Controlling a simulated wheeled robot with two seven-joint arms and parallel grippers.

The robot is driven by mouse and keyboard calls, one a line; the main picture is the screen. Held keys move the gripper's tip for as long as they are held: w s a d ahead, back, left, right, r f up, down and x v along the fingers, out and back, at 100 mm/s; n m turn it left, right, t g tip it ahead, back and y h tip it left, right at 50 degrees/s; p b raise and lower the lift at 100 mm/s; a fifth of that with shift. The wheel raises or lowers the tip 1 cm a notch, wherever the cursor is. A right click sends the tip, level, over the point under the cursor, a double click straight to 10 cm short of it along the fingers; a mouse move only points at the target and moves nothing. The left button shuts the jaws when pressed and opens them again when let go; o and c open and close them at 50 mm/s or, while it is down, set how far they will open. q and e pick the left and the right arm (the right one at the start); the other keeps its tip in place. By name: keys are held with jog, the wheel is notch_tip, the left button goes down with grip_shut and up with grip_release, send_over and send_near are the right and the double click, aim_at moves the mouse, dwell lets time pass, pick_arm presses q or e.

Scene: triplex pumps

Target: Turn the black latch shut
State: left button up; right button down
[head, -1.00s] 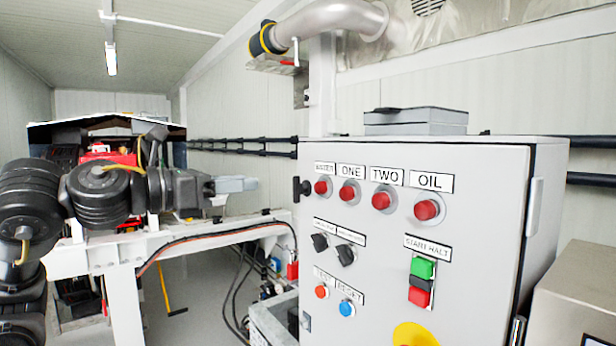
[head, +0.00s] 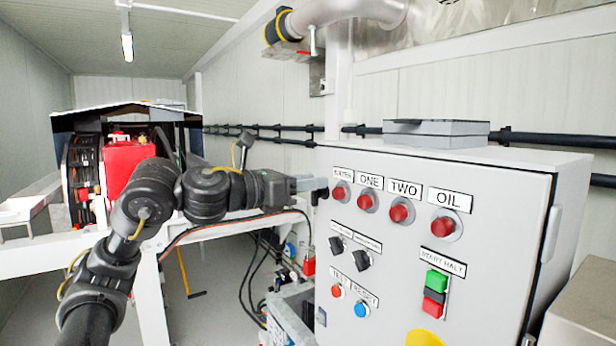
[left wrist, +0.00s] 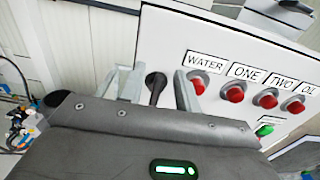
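The black latch (head: 319,195) is on the upper left edge of the grey control cabinet's front. In the left wrist view the latch (left wrist: 155,88) shows as a black knob with a handle hanging down, slightly tilted. My left gripper (head: 312,184) reaches it from the left in the head view. In the left wrist view the left gripper (left wrist: 158,76) is open, with one finger on each side of the latch. A gap shows between the latch and each finger. In the head view the fingers partly hide the latch. My right gripper is not in view.
The cabinet front (head: 400,265) carries red buttons just right of the latch, including the WATER button (left wrist: 197,85). Dark switches (head: 362,260) and a green and red START/HALT switch (head: 435,293) sit lower. A white frame beam (head: 225,232) runs below my left arm.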

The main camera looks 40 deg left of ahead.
pick_arm(q)
jog(key=shift+w, duration=0.1)
jog(key=shift+c, duration=0.2)
grip_shut()
jog(key=shift+a+n, duration=0.1)
jog(key=shift+n, duration=0.2)
jog(key=shift+w+a+f+n, duration=0.1)
jog(key=shift+a+f+n, duration=0.3)
jog(key=shift+n, duration=2.5)
jog(key=shift+w+a+f+n, duration=0.1)
jog(key=shift+a+f+n, duration=0.3)
jog(key=shift+n, duration=2.5)
jog(key=shift+w+a+f+n, duration=0.1)
jog(key=shift+a+f+n, duration=0.3)
jog(key=shift+n, duration=2.5)
